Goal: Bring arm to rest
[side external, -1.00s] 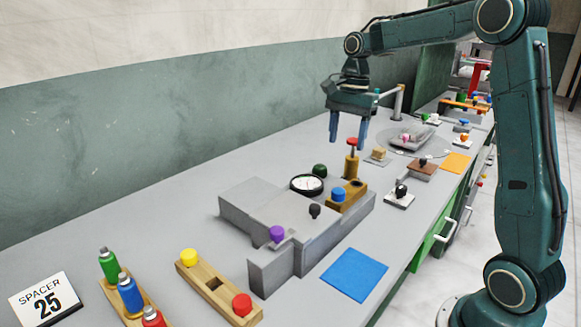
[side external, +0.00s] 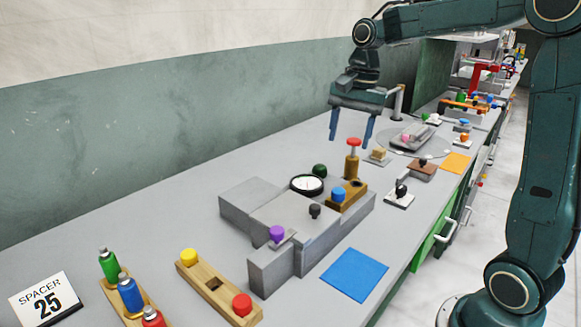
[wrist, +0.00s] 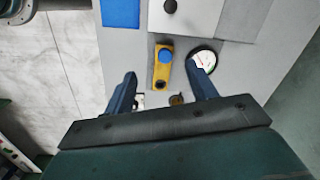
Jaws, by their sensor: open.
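My gripper (side external: 351,127) hangs above the bench in the side view, fingers pointing down. Its two blue fingers are apart with nothing between them. The fingertips are above and a little behind the red-topped brass post (side external: 353,158). In the wrist view my gripper (wrist: 163,84) is also open. The brass block with the blue knob (wrist: 165,58) shows beyond and between its fingertips there. My arm reaches in from the right, over the bench.
A grey press body (side external: 255,208) with a round dial (side external: 307,184) and a purple knob (side external: 277,234) stands mid-bench. A blue mat (side external: 354,275), a wooden rack (side external: 198,282) and a spacer sign (side external: 45,300) lie nearer the camera. A grey post (side external: 398,102) stands behind my gripper.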

